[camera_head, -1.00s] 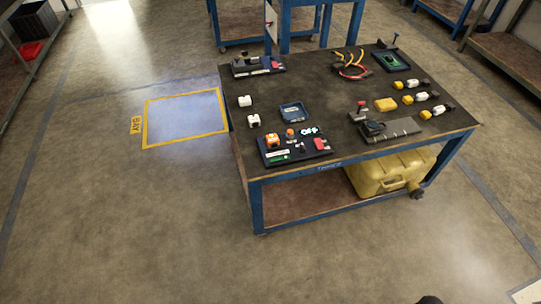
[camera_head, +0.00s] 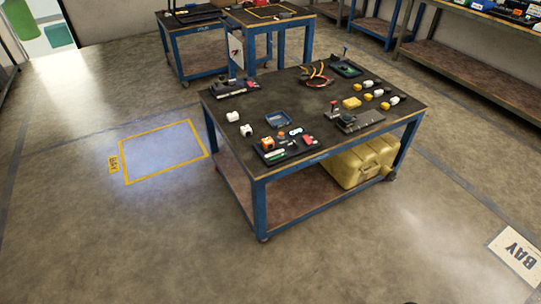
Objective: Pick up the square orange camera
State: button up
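A small square orange block (camera_head: 267,143), which looks like the orange camera, sits on a dark tray (camera_head: 272,160) at the near left corner of the blue-framed table (camera_head: 325,158). A smaller orange round piece (camera_head: 281,134) is just behind and to the right of it. At this distance I cannot make out a lens. My gripper is not in view. Only a dark sliver shows at the bottom edge, and I cannot tell what it is.
Two white blocks (camera_head: 233,117) and a blue dish (camera_head: 279,119) stand near the orange block. A yellow case (camera_head: 358,163) is on the lower shelf. A yellow-outlined floor bay (camera_head: 163,152) lies left of the table. Open floor lies in front; other benches (camera_head: 197,53) stand behind.

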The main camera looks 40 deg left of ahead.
aim_at(268, 143)
jog(key=z, duration=0.6)
jog(key=k, duration=0.35)
jog(key=u, duration=3.35)
jog(key=i, duration=1)
jog(key=u, duration=0.05)
